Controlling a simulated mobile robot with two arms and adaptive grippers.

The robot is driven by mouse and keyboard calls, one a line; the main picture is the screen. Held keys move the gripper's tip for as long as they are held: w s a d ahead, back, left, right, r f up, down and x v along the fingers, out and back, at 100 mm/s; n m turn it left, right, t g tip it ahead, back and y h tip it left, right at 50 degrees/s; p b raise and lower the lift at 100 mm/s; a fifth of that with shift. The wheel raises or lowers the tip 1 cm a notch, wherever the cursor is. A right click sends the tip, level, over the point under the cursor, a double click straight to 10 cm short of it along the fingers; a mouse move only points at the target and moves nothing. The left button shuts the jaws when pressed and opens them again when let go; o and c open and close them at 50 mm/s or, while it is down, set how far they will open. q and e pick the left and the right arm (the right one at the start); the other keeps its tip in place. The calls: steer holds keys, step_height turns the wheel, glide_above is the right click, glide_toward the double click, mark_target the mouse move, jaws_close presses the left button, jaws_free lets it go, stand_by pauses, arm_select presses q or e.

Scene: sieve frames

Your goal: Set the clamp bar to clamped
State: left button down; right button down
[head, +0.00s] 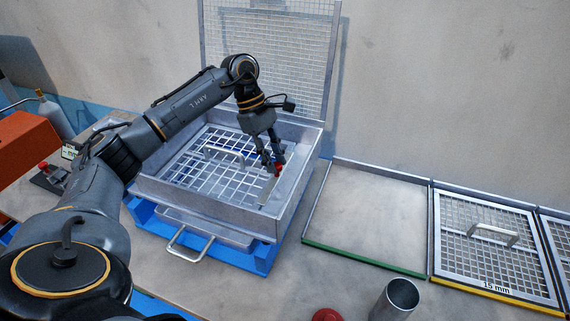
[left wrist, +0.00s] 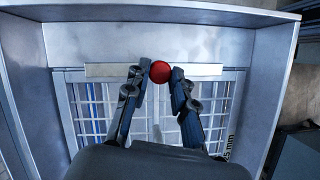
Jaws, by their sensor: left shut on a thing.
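The clamp bar, a pale flat strip (head: 267,189), runs along the inner right side of the grey metal sieve box (head: 165,202). In the left wrist view the bar (left wrist: 106,70) lies level along the far wall, at the edge of the mesh frame (left wrist: 75,110). A round red knob (left wrist: 160,72) sits at its middle; it also shows in the head view (head: 279,168). My left gripper (head: 273,163) reaches down into the box, its fingertips (left wrist: 159,75) shut on the knob from both sides. Whether the bar presses on the frame is unclear. My right gripper is out of view.
The mesh frame in the box has a handle (head: 224,153). The mesh lid (head: 272,45) stands open behind. To the right are an empty green-edged bay (head: 365,215) and a 15 mm sieve frame (head: 485,245). A metal cup (head: 397,300) stands in front.

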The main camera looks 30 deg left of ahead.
arm_select(q)
steer(key=shift+s+a, duration=0.15)
steer(key=shift+a, duration=0.5)
steer(key=c, duration=1.2)
jaws_free()
steer(key=shift+o, duration=0.5)
steer(key=shift+a, duration=0.1)
steer(key=shift+r, duration=0.35)
steer(key=v, duration=1.1)
steer(key=shift+a, duration=0.15)
